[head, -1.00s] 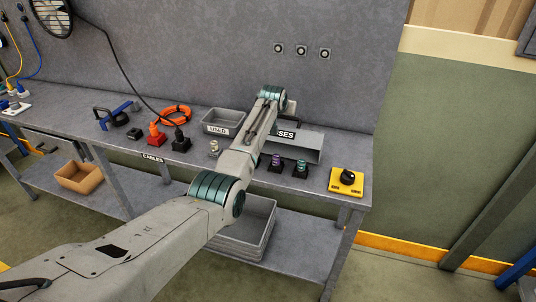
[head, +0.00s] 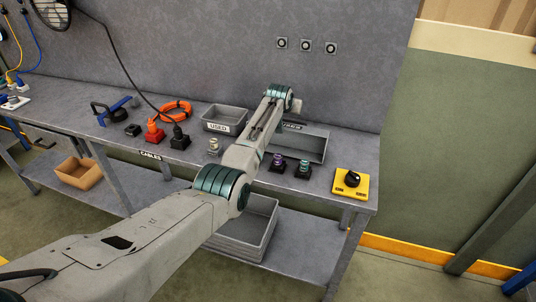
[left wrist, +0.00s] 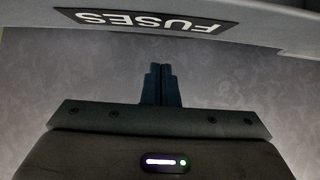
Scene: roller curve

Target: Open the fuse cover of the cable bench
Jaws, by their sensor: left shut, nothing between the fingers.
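The grey fuse cover (head: 308,130), with its FUSES label partly hidden by my left arm, is on the bench behind two small round parts, one purple (head: 277,163) and one teal (head: 302,168). Its label looks thin and tilted in the head view. In the left wrist view the labelled panel (left wrist: 245,32) spans the top, with its lettering upside down. My left gripper's fingers (left wrist: 160,85) are shut and empty, pointing toward that panel. A visible gap lies between fingertips and label; contact elsewhere is unclear. In the head view the fingertips are hidden. My right gripper is not in view.
A grey USED bin (head: 230,116) stands left of the cover. A yellow box with a black knob (head: 350,184) is at the bench's right end. Three round wall fittings (head: 307,45) are above.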

